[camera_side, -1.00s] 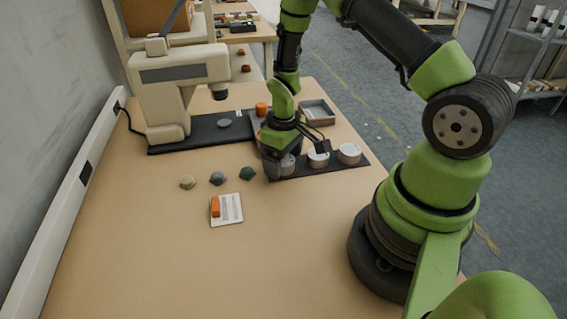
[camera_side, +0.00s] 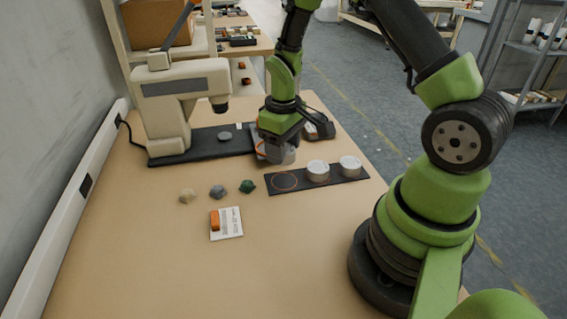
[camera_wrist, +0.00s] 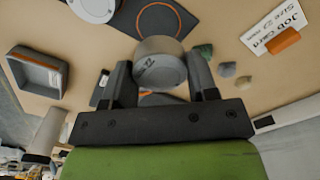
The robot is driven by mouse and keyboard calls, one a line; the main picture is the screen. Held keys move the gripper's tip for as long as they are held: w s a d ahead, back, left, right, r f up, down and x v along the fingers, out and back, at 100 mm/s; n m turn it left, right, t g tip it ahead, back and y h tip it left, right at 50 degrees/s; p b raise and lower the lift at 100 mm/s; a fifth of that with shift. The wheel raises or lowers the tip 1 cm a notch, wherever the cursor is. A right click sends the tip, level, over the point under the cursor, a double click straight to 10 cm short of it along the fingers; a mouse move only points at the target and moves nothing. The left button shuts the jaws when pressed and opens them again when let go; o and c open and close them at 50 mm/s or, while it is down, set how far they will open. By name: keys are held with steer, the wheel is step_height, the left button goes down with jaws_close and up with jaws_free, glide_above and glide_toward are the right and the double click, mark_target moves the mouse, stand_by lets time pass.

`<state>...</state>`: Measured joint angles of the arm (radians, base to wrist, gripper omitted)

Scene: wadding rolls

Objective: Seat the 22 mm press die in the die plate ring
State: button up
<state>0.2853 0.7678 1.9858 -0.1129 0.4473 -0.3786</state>
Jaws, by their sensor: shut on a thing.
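My gripper (camera_side: 280,146) is shut on a round grey die (camera_side: 282,156) and holds it above the table, just behind the dark mat. In the wrist view the die (camera_wrist: 159,68) sits between both fingers; a marking on its face looks like 22 but is hard to read. A cream press (camera_side: 180,86) stands at the back left on a dark base (camera_side: 190,150). A grey disc (camera_side: 224,136) shows on that base; I cannot tell whether it is the die plate ring. An orange edge shows beside the held die, partly hidden by it.
The dark mat (camera_side: 304,186) has an empty orange circle and two white-topped dies (camera_side: 318,171) (camera_side: 350,165). Three small lumps, beige (camera_side: 188,196), blue-grey (camera_side: 218,192) and green (camera_side: 248,187), lie left of it. A job card (camera_side: 231,228) with an orange block lies in front. A grey tray (camera_wrist: 38,74) is partly hidden behind my gripper.

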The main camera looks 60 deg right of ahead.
steer(key=r, duration=0.3)
steer(key=shift+w+d+r, duration=0.15)
steer(key=shift+w+d, duration=0.1)
steer(key=shift+w, duration=0.1)
steer(key=w+d, duration=0.1)
steer(key=w, duration=0.1)
steer(key=w+d, duration=0.4)
steer(key=w, duration=0.1)
steer(key=shift+d, duration=0.15)
steer(key=shift+f, duration=2.45)
steer(key=shift+f, duration=0.2)
steer(key=shift+f, duration=0.3)
steer(key=shift+f, duration=0.35)
steer(key=o, duration=1.5)
step_height(320, 180, up, 8)
